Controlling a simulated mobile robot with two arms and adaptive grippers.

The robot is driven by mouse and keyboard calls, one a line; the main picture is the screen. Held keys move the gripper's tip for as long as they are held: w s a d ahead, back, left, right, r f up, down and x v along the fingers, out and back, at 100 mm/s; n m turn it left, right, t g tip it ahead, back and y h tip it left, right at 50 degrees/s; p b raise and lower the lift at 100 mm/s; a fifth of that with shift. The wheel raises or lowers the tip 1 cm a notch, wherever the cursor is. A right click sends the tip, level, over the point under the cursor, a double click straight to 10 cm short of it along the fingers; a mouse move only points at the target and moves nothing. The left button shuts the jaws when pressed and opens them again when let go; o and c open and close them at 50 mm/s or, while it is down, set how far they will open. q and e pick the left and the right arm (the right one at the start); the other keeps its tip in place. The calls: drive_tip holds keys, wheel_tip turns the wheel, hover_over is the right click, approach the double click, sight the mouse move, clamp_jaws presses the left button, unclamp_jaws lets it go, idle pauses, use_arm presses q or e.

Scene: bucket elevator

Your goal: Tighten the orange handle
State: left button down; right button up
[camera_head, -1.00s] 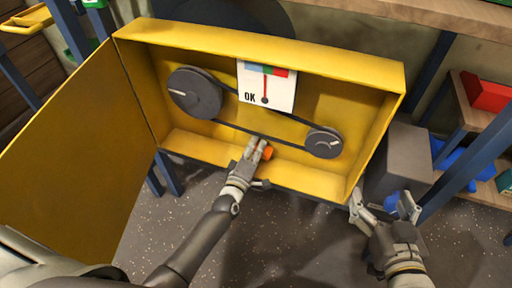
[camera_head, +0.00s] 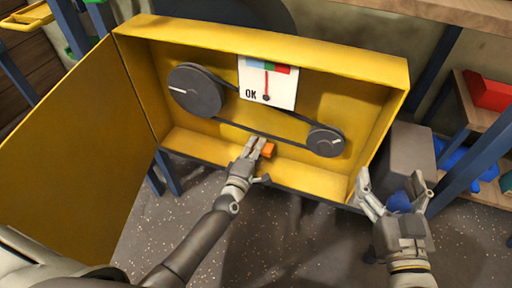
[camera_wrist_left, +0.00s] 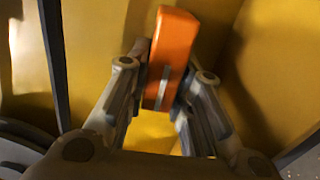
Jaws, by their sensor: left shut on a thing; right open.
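The orange handle (camera_head: 269,149) is inside the open yellow box, low and near the middle, below the belt. It also shows in the left wrist view (camera_wrist_left: 172,50), tilted slightly, between the two fingers. My left gripper (camera_head: 259,146) is shut on the handle, and its fingers hide part of it. A white gauge (camera_head: 283,91) marked OK hangs at the box's top middle; its red needle points about straight up. A black belt (camera_head: 240,128) runs around a large dark pulley (camera_head: 195,90) and a small one (camera_head: 325,141). My right gripper (camera_head: 391,187) is open and empty, right of the box.
The yellow door (camera_head: 70,150) stands open at the left. A grey block (camera_head: 410,155) is right of the box, near a shelf with a red bin (camera_head: 487,92) and blue items. Blue posts stand on both sides. Speckled floor is free below the box.

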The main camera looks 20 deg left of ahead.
use_arm(q)
drive_tip(key=c, duration=1.3)
unclamp_jaws()
drive_tip(key=shift+s, duration=0.1)
drive_tip(key=s, duration=1.2)
drive_tip(key=shift+a, duration=0.2)
drive_tip(key=shift+w, duration=0.1)
